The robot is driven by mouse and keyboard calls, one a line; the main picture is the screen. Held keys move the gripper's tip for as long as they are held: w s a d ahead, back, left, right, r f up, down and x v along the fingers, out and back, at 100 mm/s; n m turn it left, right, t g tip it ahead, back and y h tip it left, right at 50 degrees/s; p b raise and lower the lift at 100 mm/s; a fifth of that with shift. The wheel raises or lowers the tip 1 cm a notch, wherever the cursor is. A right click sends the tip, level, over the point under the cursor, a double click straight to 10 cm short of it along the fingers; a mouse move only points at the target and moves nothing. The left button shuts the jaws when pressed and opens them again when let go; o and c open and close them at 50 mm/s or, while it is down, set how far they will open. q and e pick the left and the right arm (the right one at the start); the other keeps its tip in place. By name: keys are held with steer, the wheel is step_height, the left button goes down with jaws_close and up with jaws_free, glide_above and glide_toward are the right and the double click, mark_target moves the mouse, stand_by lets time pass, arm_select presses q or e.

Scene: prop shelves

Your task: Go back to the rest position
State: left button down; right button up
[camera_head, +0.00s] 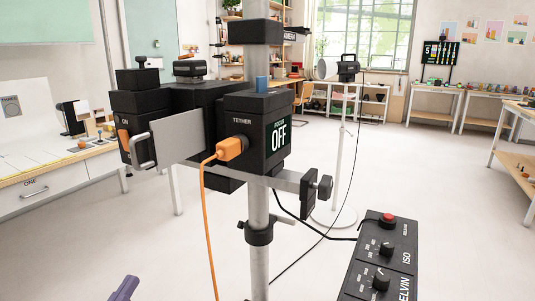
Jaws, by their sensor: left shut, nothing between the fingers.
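The tip of my left gripper (124,289), purple, shows at the bottom edge left of centre. It is shut and empty, low in the picture, and apart from the camera rig. The rest of my left arm is out of the picture. My right gripper is not in view. A black camera rig (190,103) stands on a grey pole (259,206) in front of me. An orange plug (231,148) sits in its side marked TETHER, beside a panel reading FOCUS OFF (279,136).
A black control box (383,262) with knobs and a red button stands at the lower right. An orange cable (207,230) hangs from the plug. A workbench (60,170) is at the left; a lamp (347,68) on a stand is behind. The floor at right is clear.

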arm_select(q)
steer(key=s+d+f+g, duration=0.4)
steer(key=s+d+f, duration=0.1)
steer(key=s+f, duration=0.2)
steer(key=s+d+f+m+g+y, duration=0.1)
steer(key=s+d+f+g, duration=0.3)
steer(key=f, duration=0.6)
steer(key=s+d+f+g, duration=0.4)
steer(key=s+d+f, duration=0.4)
steer(key=s, duration=0.2)
steer(key=shift+f, duration=0.35)
